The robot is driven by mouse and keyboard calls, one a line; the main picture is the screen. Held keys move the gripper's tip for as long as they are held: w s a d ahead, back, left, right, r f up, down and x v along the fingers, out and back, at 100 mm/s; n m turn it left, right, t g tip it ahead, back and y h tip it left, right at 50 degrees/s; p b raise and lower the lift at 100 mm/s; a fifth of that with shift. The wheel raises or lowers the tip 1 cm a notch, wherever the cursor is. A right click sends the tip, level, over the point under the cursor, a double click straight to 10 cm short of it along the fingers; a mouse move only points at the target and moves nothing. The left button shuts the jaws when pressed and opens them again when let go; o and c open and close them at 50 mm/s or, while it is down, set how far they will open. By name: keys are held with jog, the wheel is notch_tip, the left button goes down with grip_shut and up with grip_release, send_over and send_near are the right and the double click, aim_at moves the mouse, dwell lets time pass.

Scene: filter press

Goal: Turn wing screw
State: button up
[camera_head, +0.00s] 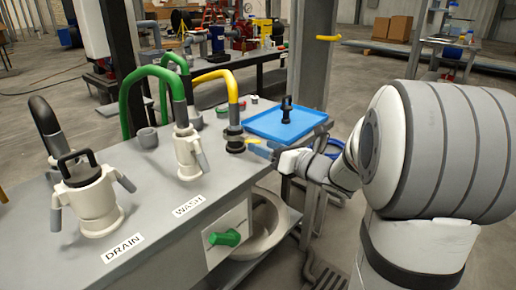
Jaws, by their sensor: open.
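My gripper (262,149) is open and reaches left over the bench edge, with its tips close to the dark fitting (235,140) under the yellow hose (217,75). I cannot tell whether the tips touch that fitting. No wing screw shows clearly; any at that fitting is too small to make out. A green knob (224,238) sticks out from the front panel of the bench, well away from my gripper.
The grey bench (150,200) carries a white coupling by the DRAIN label (90,200) and another by the WASH label (187,155). A blue tray (270,128) holds a black fitting (286,108). A grey post (310,55) rises behind the tray. A round basin (265,230) sits below.

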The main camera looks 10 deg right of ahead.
aim_at(257, 143)
jog(key=shift+x, duration=1.55)
jog(key=shift+c, duration=0.3)
jog(key=c, duration=0.9)
